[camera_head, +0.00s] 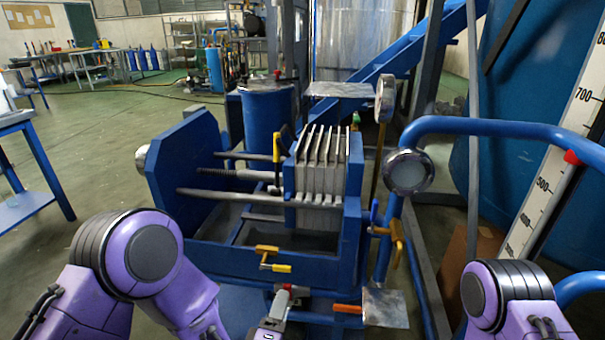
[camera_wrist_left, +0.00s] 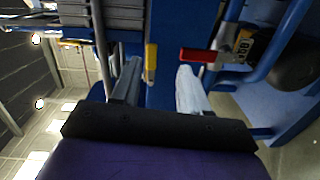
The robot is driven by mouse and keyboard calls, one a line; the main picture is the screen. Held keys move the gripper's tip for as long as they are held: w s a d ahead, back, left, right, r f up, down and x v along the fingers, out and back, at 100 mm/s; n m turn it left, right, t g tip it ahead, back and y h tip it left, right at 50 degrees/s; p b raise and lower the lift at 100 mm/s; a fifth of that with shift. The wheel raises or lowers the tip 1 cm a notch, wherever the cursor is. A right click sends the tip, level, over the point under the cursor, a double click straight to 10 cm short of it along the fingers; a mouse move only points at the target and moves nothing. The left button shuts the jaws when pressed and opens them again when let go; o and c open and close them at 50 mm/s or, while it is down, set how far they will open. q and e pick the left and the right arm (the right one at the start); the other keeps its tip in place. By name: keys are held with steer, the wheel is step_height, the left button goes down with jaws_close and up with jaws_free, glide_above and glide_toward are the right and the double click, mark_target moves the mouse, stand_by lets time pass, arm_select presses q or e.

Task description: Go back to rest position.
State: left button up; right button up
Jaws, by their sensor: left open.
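My left gripper (camera_head: 277,310) shows at the bottom centre of the head view, just in front of the blue filter press (camera_head: 178,165). In the left wrist view its two fingers (camera_wrist_left: 160,72) are apart with a gap between them. A yellow valve handle (camera_wrist_left: 150,63) appears in line with that gap; I cannot tell how near it is. A red handle (camera_wrist_left: 197,55) shows close to the right finger's tip. Nothing is seen held. My right arm shows at the lower right of the head view, but its gripper is out of frame.
The press has grey plates (camera_head: 320,175) and yellow handles (camera_head: 267,250). An orange-handled valve (camera_head: 347,309) is low at the front. A blue pipe (camera_head: 480,127) with a round gauge (camera_head: 409,171) stands at the right.

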arm_select(q)
steer(key=s+a+f+m+g+y, duration=0.1)
steer(key=s+a+f+m+g, duration=0.15)
steer(key=f, duration=0.25)
steer(key=s+a+f+m+g, duration=0.2)
steer(key=a+f+m+g, duration=0.1)
steer(key=f+m, duration=0.15)
steer(key=s+a+f+g+y, duration=0.2)
steer(key=s+a+f+g, duration=0.15)
steer(key=s+a, duration=0.3)
steer(key=s+a+f+m+g+y, duration=0.1)
steer(key=s+a+f+g, duration=0.1)
steer(key=s+a+f, duration=0.5)
steer(key=s+a+f+g+y, duration=0.25)
steer(key=s+a, duration=0.25)
steer(key=s, duration=0.4)
step_height(320, 180, up, 18)
steer(key=p, duration=1.8)
steer(key=shift+w+d+r+g, duration=0.15)
steer(key=shift+w+g, duration=0.15)
steer(key=shift+g, duration=0.05)
